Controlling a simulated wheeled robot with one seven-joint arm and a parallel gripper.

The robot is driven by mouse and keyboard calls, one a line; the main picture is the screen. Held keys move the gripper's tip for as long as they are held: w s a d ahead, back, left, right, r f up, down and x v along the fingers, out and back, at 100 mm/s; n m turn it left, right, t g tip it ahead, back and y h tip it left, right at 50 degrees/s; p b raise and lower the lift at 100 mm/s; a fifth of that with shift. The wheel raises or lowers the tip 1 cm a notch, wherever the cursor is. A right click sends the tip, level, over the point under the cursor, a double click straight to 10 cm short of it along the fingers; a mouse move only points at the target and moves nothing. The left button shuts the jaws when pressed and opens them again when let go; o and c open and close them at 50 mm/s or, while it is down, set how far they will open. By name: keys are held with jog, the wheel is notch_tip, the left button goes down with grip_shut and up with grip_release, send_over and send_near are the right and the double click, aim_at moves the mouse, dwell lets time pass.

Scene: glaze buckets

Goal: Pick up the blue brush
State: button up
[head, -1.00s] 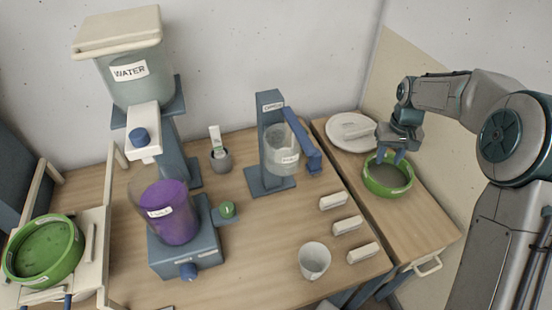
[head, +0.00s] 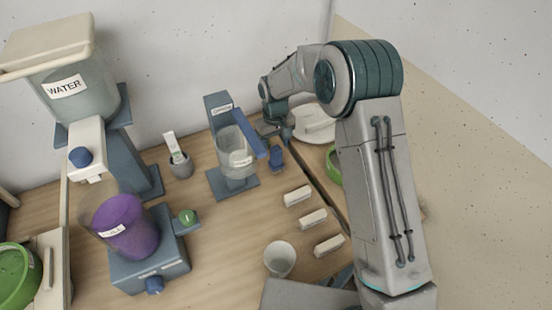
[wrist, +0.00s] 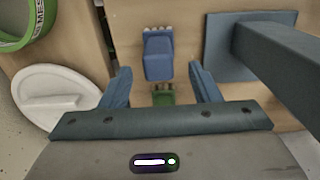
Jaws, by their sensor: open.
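The blue brush (wrist: 158,58) lies on the wooden table in the wrist view, a blue block with pale bristle tufts at its upper end. It also shows in the head view (head: 277,157), just right of the dispenser's blue lever. My gripper (wrist: 160,70) is open and empty, its two blue fingers spread to either side of the brush's lower end in the picture. I cannot tell the height gap between them. In the head view my gripper (head: 286,132) hangs just behind and above the brush, partly hidden by its own wrist.
The dispenser stand (wrist: 230,45) is close on the right in the wrist view. A small green thing (wrist: 163,95) lies between the fingers. A white plate (wrist: 60,100) and a green bowl (wrist: 25,20) are at left. Pale blocks (head: 312,219) and a cup (head: 279,259) stand nearer.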

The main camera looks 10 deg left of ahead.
aim_at(276, 158)
jog(key=shift+a+f, duration=0.1)
jog(key=shift+f, duration=0.7)
jog(key=shift+s+f+p, duration=0.1)
jog(key=shift+f+p, duration=0.4)
jog(key=shift+f, duration=0.1)
jog(key=shift+d+f+p, duration=0.2)
jog(key=shift+f+p, duration=0.35)
jog(key=shift+f, duration=1.5)
jog(key=c, duration=1.1)
